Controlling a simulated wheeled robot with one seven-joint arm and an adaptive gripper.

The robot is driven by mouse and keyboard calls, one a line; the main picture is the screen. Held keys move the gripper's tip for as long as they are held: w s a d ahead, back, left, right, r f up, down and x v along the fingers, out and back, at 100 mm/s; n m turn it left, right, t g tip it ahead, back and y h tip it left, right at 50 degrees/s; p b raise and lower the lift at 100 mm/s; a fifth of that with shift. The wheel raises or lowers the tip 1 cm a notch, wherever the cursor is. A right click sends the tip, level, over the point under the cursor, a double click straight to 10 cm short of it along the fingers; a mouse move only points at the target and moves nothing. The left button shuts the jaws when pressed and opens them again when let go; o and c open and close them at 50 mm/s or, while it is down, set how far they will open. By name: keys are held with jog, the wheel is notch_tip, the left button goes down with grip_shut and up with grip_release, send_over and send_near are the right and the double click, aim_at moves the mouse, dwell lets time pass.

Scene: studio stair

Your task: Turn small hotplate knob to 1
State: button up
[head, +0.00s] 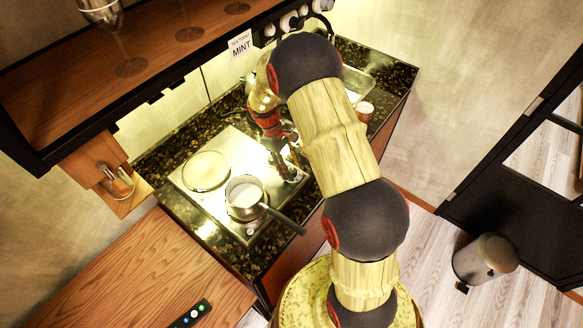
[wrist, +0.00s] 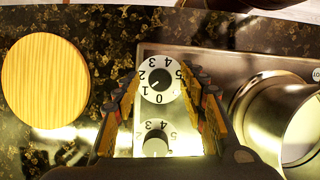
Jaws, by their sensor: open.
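The steel hotplate (head: 190,192) is set on the dark speckled counter. In the wrist view, two round knobs with numbered white dials sit on its steel panel. The upper knob (wrist: 160,84) lies between my fingertips in the picture; its mark seems to point lower left, but I cannot read the exact setting. The lower knob (wrist: 155,147) is closer to my palm and partly cut off by my gripper. I cannot tell which knob is the small one. My gripper (wrist: 163,84) is open and empty, one finger on each side; contact is not clear. In the head view my gripper (head: 287,160) is over the hotplate's right side.
A handled pot (head: 245,197) stands on the hotplate beside a round plate (head: 205,171); the pot's metal side (wrist: 282,120) is close to my right finger. A wooden disc (wrist: 45,82) lies left of the panel. A shelf (head: 130,60) overhangs the counter.

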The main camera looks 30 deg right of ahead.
jog(key=v, duration=0.7)
dwell(0.5)
jog(key=s, duration=0.1)
jog(key=s+a+m, duration=0.1)
jog(key=s+f+m, duration=0.1)
jog(key=shift+a+y, duration=0.3)
jog(key=s+a+r+m+t+b, duration=0.1)
jog(key=s+a+r+t+b, duration=0.2)
jog(key=s+r, duration=0.3)
jog(key=s+a+r+m+t+y+b, duration=0.1)
jog(key=s+a+r+t+b, duration=0.2)
jog(key=s+r, duration=0.3)
jog(key=s+a+r+m+t+b, duration=0.1)
jog(key=s+a+r+t+b, duration=0.2)
jog(key=s, duration=0.5)
notch_tip(320, 180, up, 3)
jog(key=shift+a+r+t+b, duration=0.15)
jog(key=shift+a+t+b, duration=0.35)
jog(key=shift+a, duration=0.6)
